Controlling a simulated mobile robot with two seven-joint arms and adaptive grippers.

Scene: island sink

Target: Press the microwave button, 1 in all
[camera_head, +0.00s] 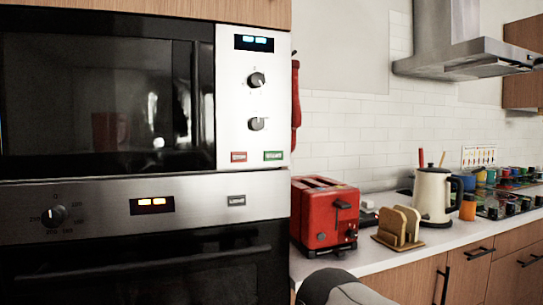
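The microwave (92,95) is built into a cabinet at the left, with a dark glass door that looks closed. Its white control panel (233,110) is at the door's right. The panel has a lit blue display (254,43), two dark knobs, a red button (238,157) and a green button (273,155) at the bottom. The labels are too small to read. Neither gripper is in view. A dark and grey rounded part of my own arm shows at the bottom edge, below and to the right of the panel, apart from the buttons.
An oven (110,265) with an orange display sits directly below the microwave. A range hood (455,57) hangs at upper right.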

